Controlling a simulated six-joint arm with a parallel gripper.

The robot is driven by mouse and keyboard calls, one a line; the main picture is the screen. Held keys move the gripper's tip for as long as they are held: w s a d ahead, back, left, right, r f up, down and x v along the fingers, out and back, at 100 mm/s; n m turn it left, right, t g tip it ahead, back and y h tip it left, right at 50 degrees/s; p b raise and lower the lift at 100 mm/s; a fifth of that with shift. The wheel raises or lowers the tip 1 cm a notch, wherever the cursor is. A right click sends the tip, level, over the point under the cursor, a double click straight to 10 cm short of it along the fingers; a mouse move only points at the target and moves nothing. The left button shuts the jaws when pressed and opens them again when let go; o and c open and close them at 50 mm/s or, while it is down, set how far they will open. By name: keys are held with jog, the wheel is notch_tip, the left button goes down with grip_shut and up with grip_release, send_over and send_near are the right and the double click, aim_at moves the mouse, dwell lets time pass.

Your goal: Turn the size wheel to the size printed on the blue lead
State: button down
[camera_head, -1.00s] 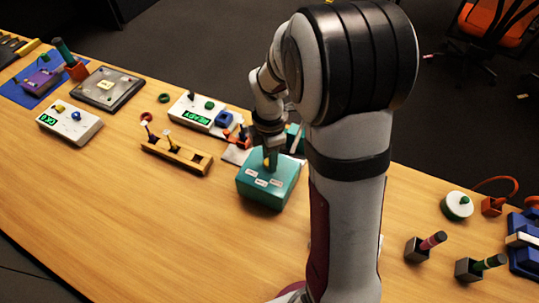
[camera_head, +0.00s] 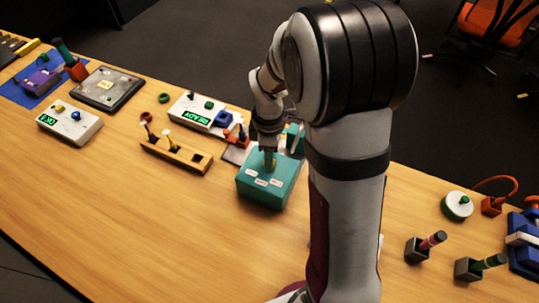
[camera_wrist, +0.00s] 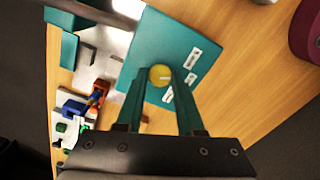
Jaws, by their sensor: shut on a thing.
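A teal box (camera_head: 265,193) stands on the table under my gripper. A small round yellow knob, apparently the size wheel, sits on its top, with three white labels beside it. The knob (camera_wrist: 160,76) shows between my fingertips in the wrist view, with a pale mark on its face. My gripper (camera_wrist: 161,80) is shut on it from above; in the head view my gripper (camera_head: 269,160) partly hides it. The label print is too small to read. I cannot make out a blue lead with a printed size; a blue block (camera_head: 224,119) stands behind the box.
A white unit (camera_head: 197,111) with a green READY display stands behind left. A wooden rack (camera_head: 175,158) is left of the box. Another white display unit (camera_head: 70,122) and a dark panel (camera_head: 107,88) lie farther left. The table front is clear. My arm hides the middle right.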

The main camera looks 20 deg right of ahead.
jog(key=m, duration=1.1)
jog(key=shift+w+m, duration=0.1)
jog(key=shift+m, duration=1.9)
jog(key=c, duration=0.5)
grip_release()
jog(key=shift+c, duration=0.2)
notch_tip(320, 180, up, 16)
